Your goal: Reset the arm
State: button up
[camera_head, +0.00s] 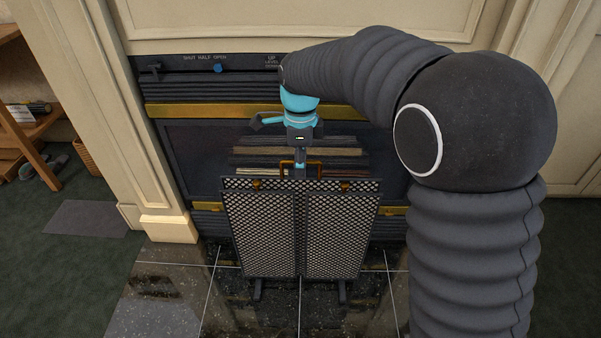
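My arm arches from the right side of the view over to the fireplace front. My gripper (299,165), dark with teal parts, points down at the top of a mesh fire screen (265,228). Its fingertips are at or just by the screen's brass top handle (316,168). I see the fingers nearly edge-on, so I cannot tell whether they are open or closed, or whether they touch the handle. The screen stands upright on feet on the dark hearth.
Behind the screen is the fireplace with brass bars (210,111) and a control strip with a blue knob (218,68). A glossy tiled hearth (180,285) lies in front. A wooden shelf (40,125) and basket (86,158) stand left.

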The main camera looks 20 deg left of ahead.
notch_tip(320, 180, up, 8)
jog(key=shift+w+r, duration=0.1)
jog(key=shift+r, duration=0.05)
jog(key=s+d+n+t+p, duration=0.1)
jog(key=s+d+n+t, duration=0.2)
jog(key=s+d+n, duration=0.4)
jog(key=s+d+r+n+t+p, duration=0.1)
jog(key=s+d+n+t, duration=0.1)
jog(key=s+d+n, duration=0.6)
jog(key=s+d, duration=0.3)
jog(key=d, duration=0.5)
jog(key=s+d, duration=0.4)
jog(key=d, duration=0.4)
jog(key=shift+d+r+t, duration=0.2)
jog(key=shift+r+t, duration=0.05)
jog(key=shift+t, duration=0.15)
